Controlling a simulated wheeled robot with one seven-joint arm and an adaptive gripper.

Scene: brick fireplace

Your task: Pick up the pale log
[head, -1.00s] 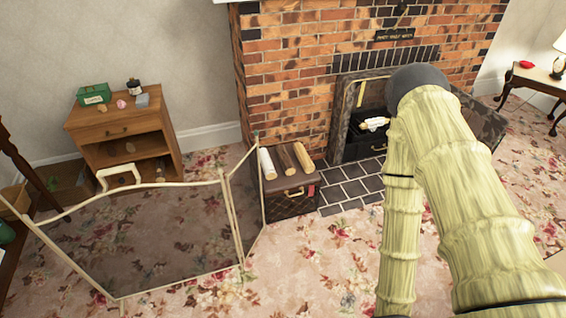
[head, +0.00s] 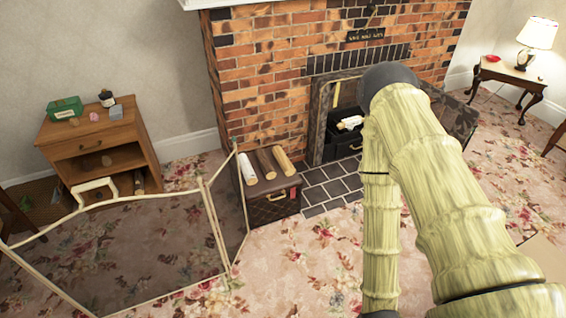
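Three short logs lie side by side on top of a dark brown trunk (head: 275,208) by the hearth. The left one is a whitish log (head: 248,169), the middle one a brown log (head: 265,164), and the right one a pale yellowish log (head: 283,160). I cannot tell for sure which of the light ones is the pale log. Another whitish piece (head: 350,122) sits in the fireplace opening. My arm fills the right of the head view; its gripper does not show. Nothing held can be seen.
A folding mesh screen (head: 120,250) stands to the left and in front of the trunk. A wooden cabinet (head: 90,140) with small items is behind it. A side table (head: 510,75) with a lamp is at the right. Flowered carpet before the trunk is clear.

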